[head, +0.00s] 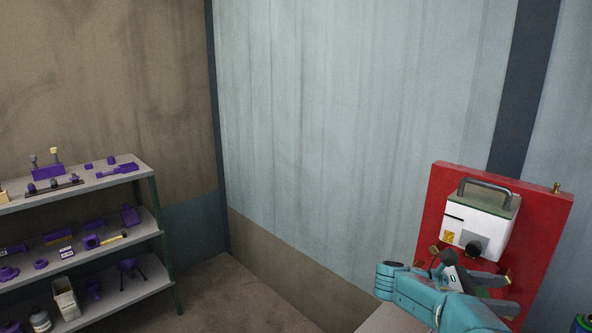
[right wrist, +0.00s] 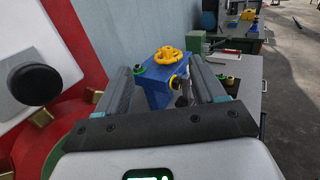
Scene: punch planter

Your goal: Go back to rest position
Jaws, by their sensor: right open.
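My right gripper (head: 476,277) is at the lower right of the head view, at the end of my teal arm, in front of the lower part of a red panel (head: 447,195). In the right wrist view its two dark fingers (right wrist: 160,72) are spread apart with nothing held between them. A white box (head: 478,219) with a grey handle and a black knob is on the panel, just above the gripper. Whether the gripper touches the panel is not clear. My left gripper is not in view.
A shelf unit (head: 110,178) with purple parts stands at the left. Bare floor (head: 225,290) lies between it and the wall. In the right wrist view, a blue box (right wrist: 158,76) with a yellow wheel (right wrist: 170,55) shows beyond the fingers, and benches stand farther back.

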